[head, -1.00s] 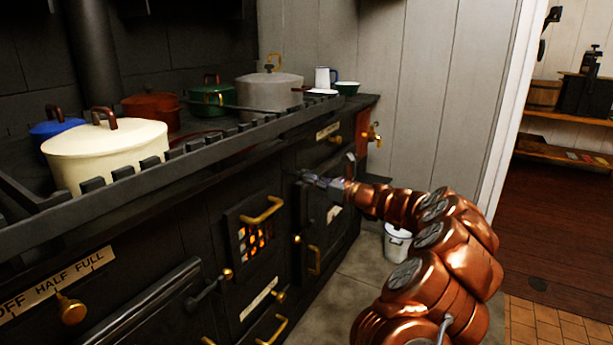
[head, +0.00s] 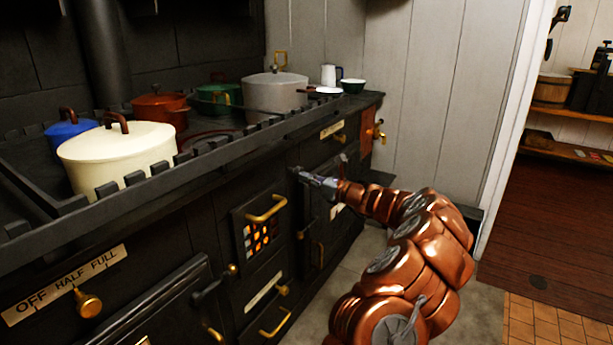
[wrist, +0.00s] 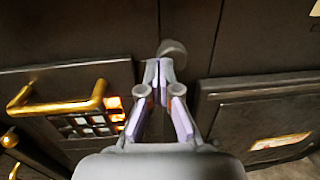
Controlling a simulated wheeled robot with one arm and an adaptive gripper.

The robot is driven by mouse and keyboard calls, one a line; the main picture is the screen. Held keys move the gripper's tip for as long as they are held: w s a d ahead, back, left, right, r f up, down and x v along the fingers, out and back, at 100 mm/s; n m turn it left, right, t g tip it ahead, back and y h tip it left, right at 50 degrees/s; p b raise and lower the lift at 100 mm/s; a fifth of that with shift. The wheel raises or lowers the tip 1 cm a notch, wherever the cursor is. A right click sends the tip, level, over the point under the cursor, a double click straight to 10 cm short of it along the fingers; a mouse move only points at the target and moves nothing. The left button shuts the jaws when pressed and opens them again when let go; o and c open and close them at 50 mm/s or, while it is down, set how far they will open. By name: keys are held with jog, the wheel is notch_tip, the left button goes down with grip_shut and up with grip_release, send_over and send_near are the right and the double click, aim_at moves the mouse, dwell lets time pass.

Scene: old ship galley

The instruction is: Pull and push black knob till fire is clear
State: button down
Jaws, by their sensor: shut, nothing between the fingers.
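The black knob (wrist: 172,49) is a small dark round knob on the stove front, just beyond my fingertips in the wrist view. In the head view it is a small dark shape (head: 295,171) at the tip of my gripper (head: 311,179). My gripper, also in the wrist view (wrist: 159,74), is shut and empty, with its tips close to the knob. I cannot tell whether they touch it. The fire glows orange behind a barred grate (head: 259,238) below and left of the knob; part of the grate shows in the wrist view (wrist: 93,126).
A brass handle (head: 265,208) sits above the grate. A rail (head: 215,153) runs along the stove top, with a cream pot (head: 118,162) and other pots behind it. A crank handle (head: 213,284) juts out lower left. Open floor (head: 480,305) lies right of my arm.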

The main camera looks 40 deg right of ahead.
aim_at(295, 171)
jog(key=p+v, duration=0.3)
jog(key=v, duration=0.9)
jog(key=shift+s+d+r, duration=0.15)
jog(key=shift+d, duration=0.1)
jog(key=c, duration=1.9)
grip_release()
jog(key=shift+s, duration=0.3)
jog(key=shift+o, duration=0.9)
jog(key=shift+d, duration=0.1)
jog(key=o, duration=1)
jog(key=w+a+n+b, duration=0.1)
jog(key=w+n+b, duration=0.1)
jog(key=w, duration=0.6)
jog(key=shift+w+f+b, duration=0.25)
jog(key=shift+b, duration=0.15)
jog(key=shift+a+b+x, duration=0.15)
jog(key=shift+b+x, duration=0.3)
jog(key=shift+x, duration=1.65)
jog(key=shift+a+b+x, duration=0.15)
jog(key=shift+b+x, duration=0.3)
jog(key=shift+x, duration=1.65)
jog(key=shift+s+r, duration=0.15)
